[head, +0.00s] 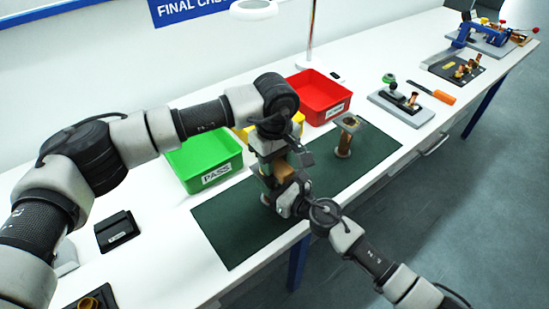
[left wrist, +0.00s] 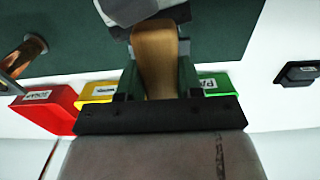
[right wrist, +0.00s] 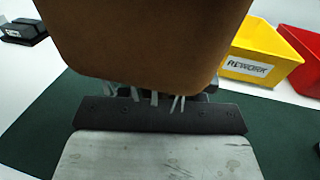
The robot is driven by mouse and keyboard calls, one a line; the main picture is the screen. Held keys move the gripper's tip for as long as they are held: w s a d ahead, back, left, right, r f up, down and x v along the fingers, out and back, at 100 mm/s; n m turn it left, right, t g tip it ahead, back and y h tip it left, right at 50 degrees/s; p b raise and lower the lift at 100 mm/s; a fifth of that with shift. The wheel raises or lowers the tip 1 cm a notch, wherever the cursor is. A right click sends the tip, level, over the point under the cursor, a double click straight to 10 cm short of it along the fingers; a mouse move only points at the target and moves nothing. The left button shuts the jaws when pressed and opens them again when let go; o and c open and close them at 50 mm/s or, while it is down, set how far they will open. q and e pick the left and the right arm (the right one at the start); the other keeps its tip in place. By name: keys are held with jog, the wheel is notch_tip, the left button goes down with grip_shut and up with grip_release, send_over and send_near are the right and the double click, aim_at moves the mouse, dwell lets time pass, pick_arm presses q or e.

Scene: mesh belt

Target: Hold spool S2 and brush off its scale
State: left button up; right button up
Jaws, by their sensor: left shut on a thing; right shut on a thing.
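That piece stands between green-sided fingers in the left wrist view. My right gripper (head: 288,193) is just below and close to the left one. In the right wrist view, a large brown block with pale bristles, which I take as the brush (right wrist: 145,35), fills the upper middle, and the right gripper is shut on it.
Another spool (head: 345,136) stands on the green mat (head: 235,225). Green PASS (head: 207,165), yellow (right wrist: 262,52) and red (head: 320,97) bins line the mat's back. A black device (head: 117,231) lies left; fixtures (head: 402,102) stand right. The mat's front-left part is clear.

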pick_arm(q)
jog(key=shift+f, duration=0.35)
jog(key=shift+w, duration=0.1)
jog(key=shift+w+a, duration=1.1)
jog(key=shift+w, duration=0.25)
jog(key=shift+s+d+r, duration=0.1)
jog(key=shift+s+d, duration=0.35)
jog(key=shift+s, duration=0.1)
jog(key=shift+s+d, duration=0.65)
jog(key=shift+s, duration=0.25)
jog(key=shift+w+a, duration=0.55)
jog(key=shift+w, duration=0.2)
jog(key=shift+w+a, duration=0.5)
jog(key=shift+w, duration=0.2)
jog(key=shift+s+d, duration=0.55)
jog(key=shift+s, duration=0.2)
jog(key=shift+s+d, duration=0.5)
jog(key=shift+s, duration=0.2)
jog(key=shift+w+a, duration=0.55)
jog(key=shift+w, duration=0.2)
jog(key=shift+w+a, duration=0.55)
jog(key=shift+w, duration=0.15)
jog(key=shift+s+d, duration=0.5)
jog(key=shift+s, duration=0.1)
